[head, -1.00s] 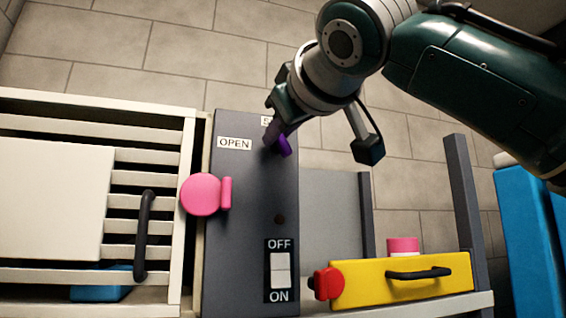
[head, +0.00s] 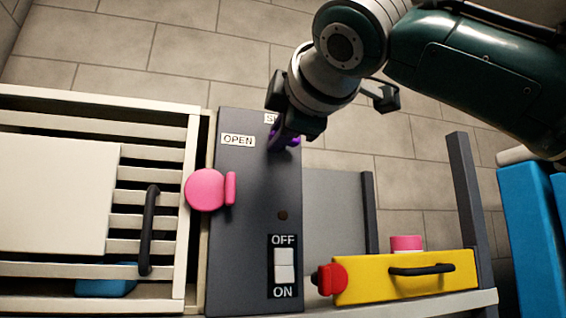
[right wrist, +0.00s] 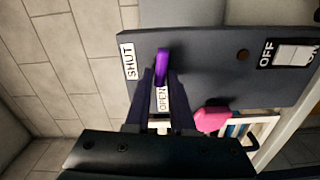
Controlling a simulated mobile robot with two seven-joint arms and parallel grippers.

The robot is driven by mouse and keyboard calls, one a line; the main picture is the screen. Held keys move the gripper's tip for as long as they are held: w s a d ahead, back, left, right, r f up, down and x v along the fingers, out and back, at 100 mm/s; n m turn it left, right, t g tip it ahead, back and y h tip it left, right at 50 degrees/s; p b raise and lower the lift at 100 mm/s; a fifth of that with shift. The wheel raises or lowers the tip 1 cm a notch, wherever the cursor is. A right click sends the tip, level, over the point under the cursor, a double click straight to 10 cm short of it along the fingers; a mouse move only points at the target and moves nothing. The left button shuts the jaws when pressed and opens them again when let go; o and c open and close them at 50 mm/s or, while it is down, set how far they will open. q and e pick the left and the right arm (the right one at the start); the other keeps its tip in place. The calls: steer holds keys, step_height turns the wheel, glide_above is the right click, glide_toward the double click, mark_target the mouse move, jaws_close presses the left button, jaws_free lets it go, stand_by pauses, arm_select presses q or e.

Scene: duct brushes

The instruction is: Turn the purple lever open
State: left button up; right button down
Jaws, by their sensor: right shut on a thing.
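The purple lever (head: 295,141) is on the upper part of the dark grey panel (head: 232,260), near the OPEN label (head: 238,140) and a partly hidden SHUT label (head: 271,118). My right gripper (head: 284,140) is at the lever and covers most of it in the head view. In the right wrist view the lever (right wrist: 162,66) stands between the two fingertips of my right gripper (right wrist: 161,82), which are shut on it. The OPEN label (right wrist: 162,98) shows between the fingers there, and the SHUT label (right wrist: 129,62) is to their left. My left gripper is not in view.
A pink knob (head: 205,190) sits at the panel's left edge, beside a slatted cabinet with a black handle (head: 149,230). An OFF/ON switch (head: 284,265) is low on the panel. A yellow drawer front (head: 435,283) with a red knob (head: 331,279) is at the right.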

steer(key=shift+w+d+f+n, duration=0.15)
steer(key=shift+d+f+n, duration=0.05)
steer(key=shift+n, duration=0.4)
steer(key=c, duration=1)
jaws_free()
steer(key=shift+c, duration=0.2)
steer(key=shift+o, duration=0.9)
steer(key=shift+a+n, duration=0.1)
steer(key=shift+n, duration=0.2)
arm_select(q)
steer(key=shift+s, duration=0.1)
arm_select(e)
steer(key=shift+r, duration=0.1)
